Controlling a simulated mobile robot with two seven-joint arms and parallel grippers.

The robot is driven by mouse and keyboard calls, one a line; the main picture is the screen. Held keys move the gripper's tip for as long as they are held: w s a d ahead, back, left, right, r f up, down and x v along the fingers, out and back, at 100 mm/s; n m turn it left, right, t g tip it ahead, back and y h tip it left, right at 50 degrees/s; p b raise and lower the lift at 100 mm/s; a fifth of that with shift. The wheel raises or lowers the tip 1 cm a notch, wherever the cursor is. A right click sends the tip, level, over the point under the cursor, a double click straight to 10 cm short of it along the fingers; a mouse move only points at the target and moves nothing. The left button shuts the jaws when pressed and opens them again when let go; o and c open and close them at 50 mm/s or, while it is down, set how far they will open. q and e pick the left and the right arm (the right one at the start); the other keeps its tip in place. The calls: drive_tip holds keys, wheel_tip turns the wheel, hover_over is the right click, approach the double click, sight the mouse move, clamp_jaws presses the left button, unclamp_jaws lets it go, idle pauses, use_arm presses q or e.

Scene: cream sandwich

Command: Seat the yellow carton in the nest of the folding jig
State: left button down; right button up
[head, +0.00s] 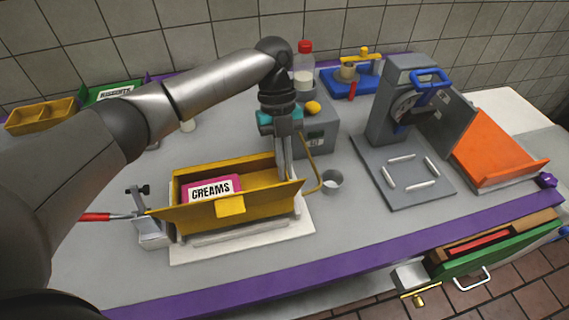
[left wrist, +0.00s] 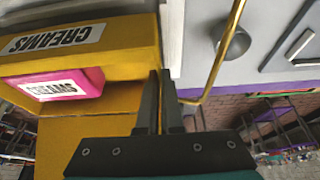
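The yellow carton (head: 265,172) is open at the top, its front flap folded outward. It sits over the pale base of what looks like the folding jig (head: 297,233); whether it touches the nest floor is hidden. A pink CREAMS pack (head: 213,187) is in the carton and also shows in the left wrist view (left wrist: 62,87). My left gripper (head: 284,172) points down at the carton's right end. In the left wrist view its fingers (left wrist: 161,100) are close together at the carton's wall (left wrist: 90,130), apparently closed on it. My right gripper is out of view.
A red-handled clamp (head: 97,216) is left of the carton. A small grey cup (head: 331,181) stands close to its right. A grey press (head: 403,100) with a plate bearing white bars (head: 401,160) and an orange ramp (head: 492,158) are farther right. A grey box (head: 320,135) stands behind.

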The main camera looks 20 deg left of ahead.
use_arm(q)
drive_tip(key=shift+p, duration=0.85)
idle(1.2)
drive_tip(key=shift+f+b, duration=0.9)
drive_tip(key=shift+f, duration=0.75)
drive_tip(key=c, duration=1)
unclamp_jaws()
drive_tip(key=p+v, duration=0.1)
drive_tip(key=v, duration=1.4)
drive_tip(key=shift+r, duration=0.15)
drive_tip(key=shift+r, duration=0.1)
